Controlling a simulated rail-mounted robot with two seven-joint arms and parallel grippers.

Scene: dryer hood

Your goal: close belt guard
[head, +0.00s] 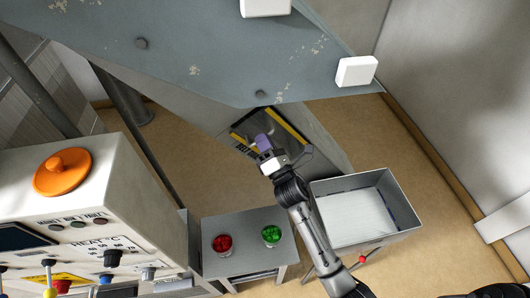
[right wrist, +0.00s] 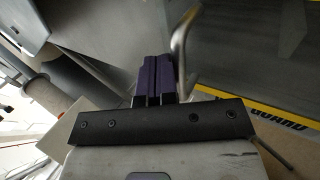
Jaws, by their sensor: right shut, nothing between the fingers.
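The belt guard area (head: 288,130) is a dark panel with yellow edging on the grey machine under the hood, in the middle of the head view. My right gripper (head: 263,143) is in front of it and covers part of it. In the right wrist view, the purple fingers (right wrist: 155,78) are together with nothing between them. A bent metal bar handle (right wrist: 183,42) stands just right of the fingers; I cannot tell whether they touch. A yellow strip with black lettering (right wrist: 275,115) runs along the panel's edge. How far the guard is open is unclear. My left gripper is out of view.
The large blue-grey hood (head: 200,60) hangs above with white blocks (head: 357,71) at its edge. A metal bin (head: 325,189) is right of my forearm. A stand with red (head: 222,243) and green buttons (head: 271,235) and a control cabinet (head: 130,195) are at left.

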